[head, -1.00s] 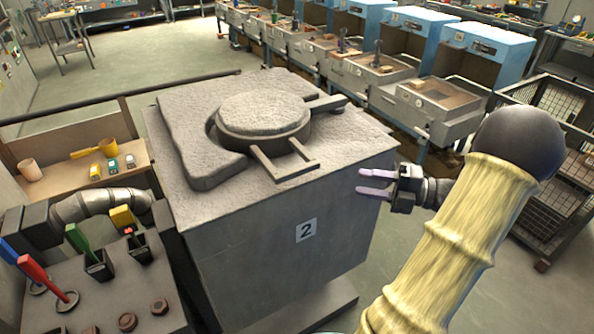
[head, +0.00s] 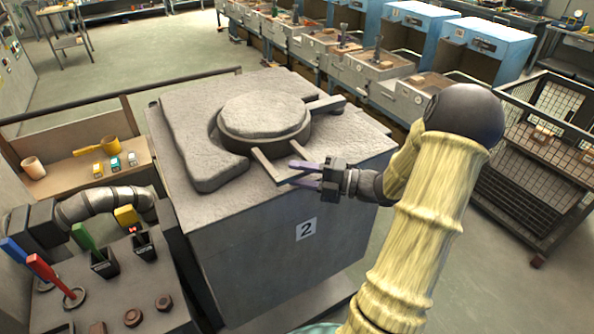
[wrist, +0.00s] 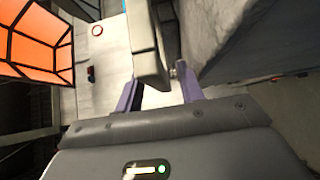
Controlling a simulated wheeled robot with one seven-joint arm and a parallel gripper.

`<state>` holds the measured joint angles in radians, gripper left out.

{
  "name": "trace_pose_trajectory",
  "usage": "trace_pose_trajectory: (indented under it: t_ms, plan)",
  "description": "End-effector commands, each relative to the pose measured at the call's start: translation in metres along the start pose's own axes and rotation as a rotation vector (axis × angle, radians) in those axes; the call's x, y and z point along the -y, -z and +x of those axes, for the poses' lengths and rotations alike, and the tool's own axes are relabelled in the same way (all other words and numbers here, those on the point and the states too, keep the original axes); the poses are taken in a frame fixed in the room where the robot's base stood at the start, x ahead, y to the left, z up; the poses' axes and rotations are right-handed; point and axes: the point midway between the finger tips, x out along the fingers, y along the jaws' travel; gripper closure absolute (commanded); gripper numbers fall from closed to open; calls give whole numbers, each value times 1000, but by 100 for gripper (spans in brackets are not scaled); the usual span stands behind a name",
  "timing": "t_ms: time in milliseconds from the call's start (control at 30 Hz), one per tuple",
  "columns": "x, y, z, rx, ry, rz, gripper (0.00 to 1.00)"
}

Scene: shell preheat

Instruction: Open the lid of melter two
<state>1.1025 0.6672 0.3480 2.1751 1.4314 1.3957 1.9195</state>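Melter two (head: 265,255) is a big grey block with a "2" label on its front. Its round, rough grey lid (head: 264,114) lies flat and closed on top. A U-shaped bar handle (head: 264,167) sticks out from the lid toward me. My gripper (head: 305,174) is at the handle's outer end, with its purple fingers apart. In the wrist view a grey bar (wrist: 148,45), apparently the handle, reaches between the two fingertips (wrist: 159,90), with a gap showing on the right finger's side. The head view partly hides the handle's end behind the fingers.
A row of blue-hooded stations (head: 485,50) runs behind. A wire cage cart (head: 535,160) stands at the right. Open floor lies at the upper left.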

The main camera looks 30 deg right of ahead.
Motion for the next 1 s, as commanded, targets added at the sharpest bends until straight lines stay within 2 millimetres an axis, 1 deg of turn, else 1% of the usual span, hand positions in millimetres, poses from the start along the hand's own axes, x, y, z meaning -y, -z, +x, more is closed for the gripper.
trace_pose_trajectory:
  t_ms: [100, 367, 567, 1000]
  plan:
    - [0, 0, 8, -1, 1, 0, 62]
    - [0, 0, 9, 0, 1, 0, 62]
    - [0, 0, 8, 0, 1, 0, 99]
    - [-1, 2, 5, -19, 0, 1, 100]
